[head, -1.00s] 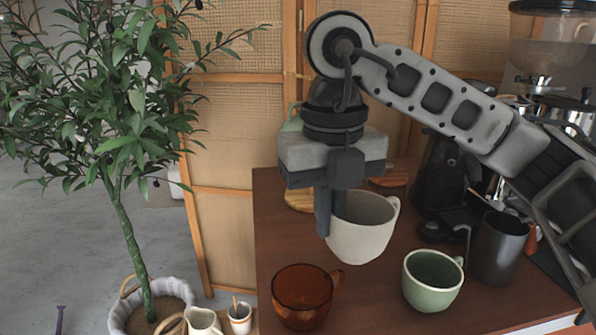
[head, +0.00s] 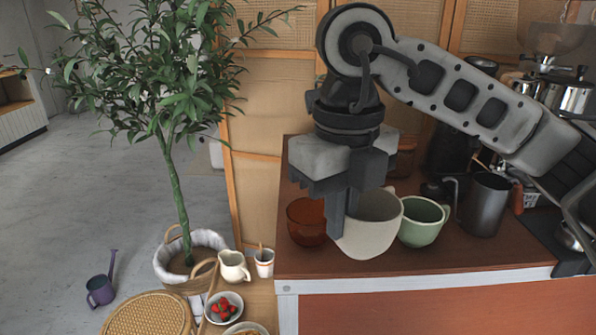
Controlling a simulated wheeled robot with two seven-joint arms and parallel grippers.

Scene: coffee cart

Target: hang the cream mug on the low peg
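The cream mug (head: 372,232) is in my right gripper (head: 346,218), in the middle of the head view. One finger is against the left side of the mug's wall; the other is hidden. The mug is upright and appears to be above the counter, with its handle at the back right. It overlaps an amber glass mug (head: 306,222) on the left and a green mug (head: 421,222) on the right. The low peg is not visible; my gripper and arm cover the counter behind. My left gripper is out of view.
The brown counter (head: 440,258) has a pale front edge. A dark metal pitcher (head: 484,205) and coffee equipment stand at right. Left of the counter are a potted tree (head: 176,200), a cream pitcher (head: 233,266), a small cup (head: 264,262) and a strawberry bowl (head: 224,308).

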